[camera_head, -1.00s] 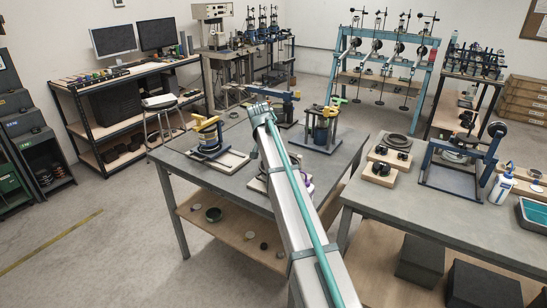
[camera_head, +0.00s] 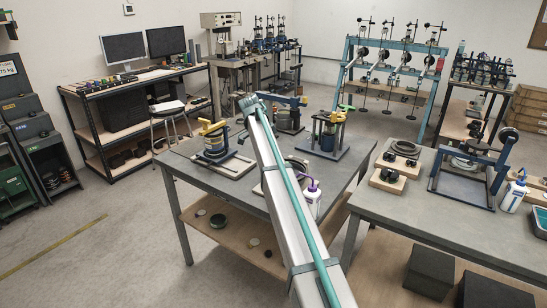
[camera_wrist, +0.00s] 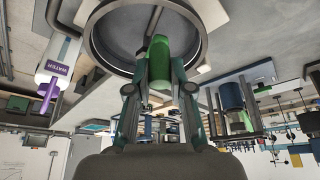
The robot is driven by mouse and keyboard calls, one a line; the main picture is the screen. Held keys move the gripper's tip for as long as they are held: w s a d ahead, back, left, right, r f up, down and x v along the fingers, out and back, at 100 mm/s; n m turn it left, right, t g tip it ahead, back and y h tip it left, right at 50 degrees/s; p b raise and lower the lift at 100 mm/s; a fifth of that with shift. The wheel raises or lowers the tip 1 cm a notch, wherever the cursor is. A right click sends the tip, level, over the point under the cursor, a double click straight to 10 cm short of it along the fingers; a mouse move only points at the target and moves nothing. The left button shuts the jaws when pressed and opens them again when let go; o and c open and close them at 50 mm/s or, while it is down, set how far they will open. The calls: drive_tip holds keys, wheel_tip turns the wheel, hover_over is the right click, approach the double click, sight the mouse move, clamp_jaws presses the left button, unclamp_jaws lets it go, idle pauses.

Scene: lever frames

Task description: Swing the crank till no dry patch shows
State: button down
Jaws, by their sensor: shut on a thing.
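In the wrist view my gripper (camera_wrist: 159,103) is shut on a green upright handle (camera_wrist: 160,60), which I take to be the crank's grip. The handle stands over a round pan (camera_wrist: 97,45) with a raised dark metal rim and a grey inside. A pale bar shows by the handle's far end. In the head view my arm hides the gripper and handle; only slivers of the round pan's rim (camera_head: 262,187) show beside it. Whether the pan's surface is wet or dry cannot be told. A white bottle marked WATER (camera_wrist: 57,62) with a purple spout stands beside the pan; it also shows in the head view (camera_head: 312,198).
The grey table (camera_head: 210,185) also carries a yellow-topped device (camera_head: 214,140) and a blue device with a green handle (camera_head: 327,130). A second table (camera_head: 400,212) at right holds a blue frame (camera_head: 470,165) and small wooden blocks. Floor at left is clear.

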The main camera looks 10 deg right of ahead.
drive_tip(key=shift+w+d+m+g, duration=0.15)
drive_tip(key=shift+w+m+g, duration=0.3)
drive_tip(key=shift+m, duration=0.35)
drive_tip(key=c, duration=1)
unclamp_jaws()
drive_tip(key=shift+c, duration=0.2)
drive_tip(key=v, duration=1.2)
drive_tip(key=shift+d, duration=0.1)
